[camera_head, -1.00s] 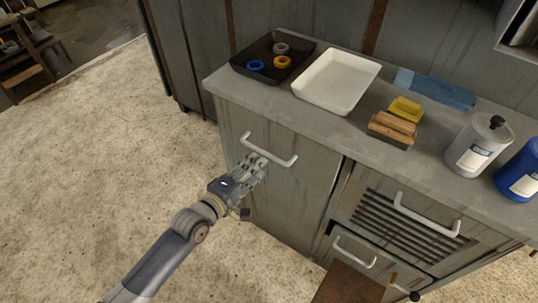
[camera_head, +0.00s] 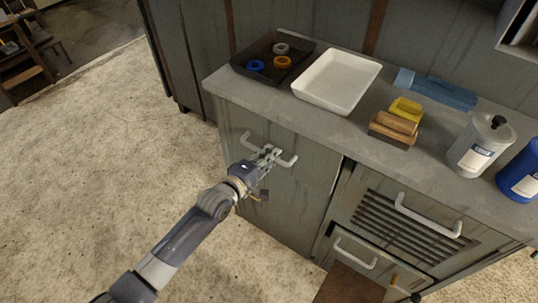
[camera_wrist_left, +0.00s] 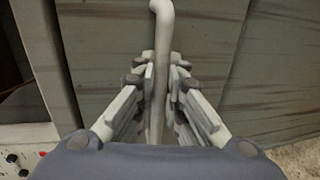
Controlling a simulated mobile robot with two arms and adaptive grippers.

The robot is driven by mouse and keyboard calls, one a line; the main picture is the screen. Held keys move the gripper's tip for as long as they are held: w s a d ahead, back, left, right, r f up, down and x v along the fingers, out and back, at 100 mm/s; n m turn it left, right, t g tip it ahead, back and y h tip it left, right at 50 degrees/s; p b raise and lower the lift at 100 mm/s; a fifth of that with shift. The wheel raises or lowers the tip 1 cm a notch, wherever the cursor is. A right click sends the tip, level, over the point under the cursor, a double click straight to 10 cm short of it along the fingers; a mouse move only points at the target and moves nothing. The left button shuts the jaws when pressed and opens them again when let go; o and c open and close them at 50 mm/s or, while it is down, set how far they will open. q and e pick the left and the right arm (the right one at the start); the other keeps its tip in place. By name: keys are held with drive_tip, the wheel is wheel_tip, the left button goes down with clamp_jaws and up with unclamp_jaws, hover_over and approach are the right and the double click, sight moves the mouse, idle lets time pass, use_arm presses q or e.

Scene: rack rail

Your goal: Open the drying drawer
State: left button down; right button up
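A plain grey-green cabinet front (camera_head: 300,190) with a pale bar handle (camera_head: 290,162) fills the left of the counter unit. To its right is a slatted, vented front (camera_head: 405,222) with its own pale handle (camera_head: 428,218). No label tells which is the drying drawer. Both fronts look closed. My left gripper (camera_head: 269,154) is at the plain front's handle. In the left wrist view, my left fingers (camera_wrist_left: 162,75) close around the handle bar (camera_wrist_left: 160,35), one set on each side, seemingly touching it. My right gripper is not in view.
The counter (camera_head: 300,120) holds a dark tray (camera_head: 240,66) with coloured rings, a white tray (camera_head: 336,80), a wooden-handled brush (camera_head: 393,128), a yellow block (camera_head: 405,108) and bottles (camera_head: 480,145). A lower front (camera_head: 352,256) sits behind a brown board (camera_head: 350,287). Floor on the left is clear.

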use_arm(q)
drive_tip(key=f+p+v, duration=0.2)
drive_tip(key=p+v, duration=0.1)
drive_tip(key=v, duration=1)
drive_tip(key=s+f+p+v, duration=0.1)
drive_tip(key=f+p+v, duration=0.2)
drive_tip(key=v, duration=1)
drive_tip(key=shift+s+a+f+p, duration=0.2)
drive_tip(key=shift+a+p, duration=0.25)
drive_tip(key=shift+a, duration=0.05)
drive_tip(key=c, duration=1.7)
unclamp_jaws()
drive_tip(key=shift+o, duration=0.2)
